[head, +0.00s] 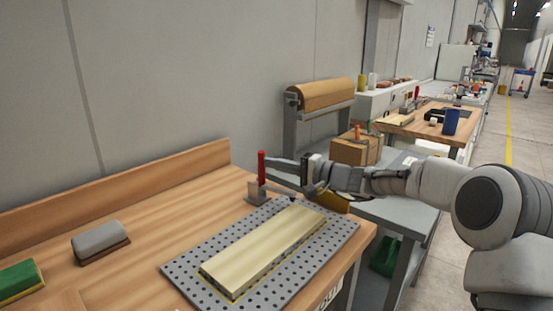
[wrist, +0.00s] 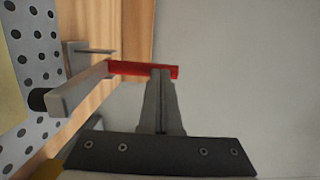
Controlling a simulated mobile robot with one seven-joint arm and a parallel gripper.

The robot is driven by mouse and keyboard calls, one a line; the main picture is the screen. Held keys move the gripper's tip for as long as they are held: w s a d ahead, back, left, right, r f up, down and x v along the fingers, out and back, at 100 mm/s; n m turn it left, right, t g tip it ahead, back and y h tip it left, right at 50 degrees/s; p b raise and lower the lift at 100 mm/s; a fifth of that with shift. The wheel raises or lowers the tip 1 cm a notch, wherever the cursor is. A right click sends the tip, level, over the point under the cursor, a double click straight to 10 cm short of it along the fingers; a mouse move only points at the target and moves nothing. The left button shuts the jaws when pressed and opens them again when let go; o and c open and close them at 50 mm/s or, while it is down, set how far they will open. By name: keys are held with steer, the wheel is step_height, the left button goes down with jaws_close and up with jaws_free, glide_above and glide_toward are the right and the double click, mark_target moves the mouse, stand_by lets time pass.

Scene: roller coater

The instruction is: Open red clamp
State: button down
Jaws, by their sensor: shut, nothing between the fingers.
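The red clamp stands at the back corner of the perforated grey plate (head: 182,270). Its red handle (head: 262,166) is upright, and its grey base (head: 257,194) is on the wooden table. Its grey arm (wrist: 80,88) reaches out over the plate to a dark tip (wrist: 38,100). A pale board (head: 262,250) lies on the plate. My gripper (head: 272,162) is at the right of the red handle, with its fingers pointing at it. In the wrist view the fingers (wrist: 160,74) are shut and overlap the red handle (wrist: 128,68). I cannot tell whether they touch it.
A grey block with a brown underside (head: 100,242) and a green block (head: 18,281) lie on the table's left. A wooden backboard (head: 120,185) runs along the wall. A cardboard box (head: 355,149) and a brown roll (head: 322,94) are behind my arm.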

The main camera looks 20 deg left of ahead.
steer(key=shift+w+a+r+h+p, duration=0.2)
steer(key=shift+a+r+h+p, duration=0.35)
steer(key=shift+p, duration=1.15)
steer(key=shift+w+a+r+h+p, duration=0.15)
steer(key=shift+a+r+h+p, duration=0.35)
steer(key=shift+p, duration=1.2)
steer(key=w+a+m+g+h+p, duration=0.1)
steer(key=a+h+p, duration=0.5)
steer(key=p, duration=1.2)
steer(key=shift+w+f+g+p, duration=0.2)
steer(key=shift+w+g+p, duration=0.15)
steer(key=shift+w+g, duration=0.4)
steer(key=w+a+r+v, duration=0.1)
steer(key=v, duration=1.3)
steer(key=shift+s+r+b, duration=0.15)
steer(key=shift+s+b, duration=0.15)
steer(key=shift+s, duration=0.05)
steer(key=shift+h, duration=0.25)
